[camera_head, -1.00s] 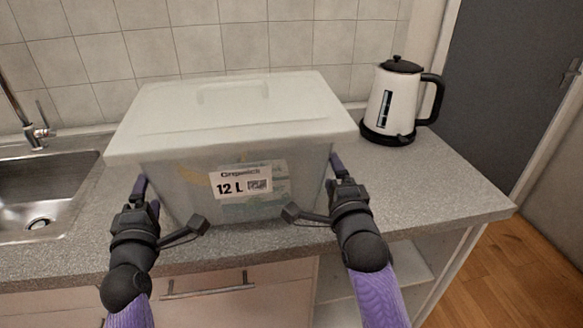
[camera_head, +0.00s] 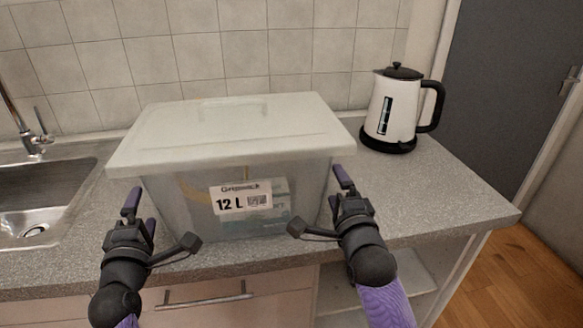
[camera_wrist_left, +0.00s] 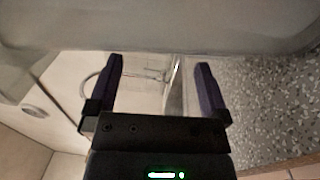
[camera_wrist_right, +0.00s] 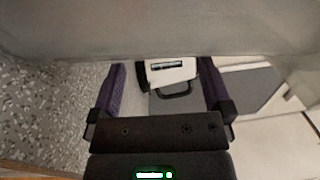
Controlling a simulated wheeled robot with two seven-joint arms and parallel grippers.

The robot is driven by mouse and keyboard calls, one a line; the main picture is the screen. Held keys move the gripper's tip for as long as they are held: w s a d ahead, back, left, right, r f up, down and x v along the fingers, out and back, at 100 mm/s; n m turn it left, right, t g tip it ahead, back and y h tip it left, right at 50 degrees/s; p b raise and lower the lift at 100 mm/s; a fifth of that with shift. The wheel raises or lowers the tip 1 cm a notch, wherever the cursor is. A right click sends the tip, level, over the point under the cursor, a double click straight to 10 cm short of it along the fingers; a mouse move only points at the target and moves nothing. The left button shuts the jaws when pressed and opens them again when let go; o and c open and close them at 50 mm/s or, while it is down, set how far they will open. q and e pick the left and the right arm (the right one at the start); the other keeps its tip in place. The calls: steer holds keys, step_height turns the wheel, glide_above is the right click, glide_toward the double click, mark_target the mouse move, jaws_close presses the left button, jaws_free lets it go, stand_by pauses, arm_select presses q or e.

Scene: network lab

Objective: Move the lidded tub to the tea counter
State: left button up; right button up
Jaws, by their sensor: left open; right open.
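The lidded tub (camera_head: 165,205), translucent with a whitish lid (camera_head: 230,130) and a "12 L" label, stands on the grey speckled counter (camera_head: 445,195) between the sink and the kettle. My left gripper (camera_head: 140,205) is open at the tub's left side, empty. My right gripper (camera_head: 345,185) is open at its right side, empty. The tub fills the top of the left wrist view (camera_wrist_left: 150,30) and the right wrist view (camera_wrist_right: 160,30), beyond the open fingers. Neither gripper is closed on the tub; exact contact cannot be told.
A white and black kettle (camera_head: 392,112) stands to the right of the tub, near the back wall. A metal sink (camera_head: 40,200) with a tap lies to the left. The counter's right part is clear in front of the kettle. A grey door (camera_head: 505,90) is at right.

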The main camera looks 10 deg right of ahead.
steer(key=shift+s, duration=0.3)
arm_select(q)
steer(key=s, duration=1.1)
steer(key=shift+s+f, duration=0.35)
steer(key=shift+f, duration=0.1)
arm_select(e)
steer(key=s, duration=1.1)
steer(key=shift+s+f, duration=0.2)
steer(key=shift+f, duration=0.25)
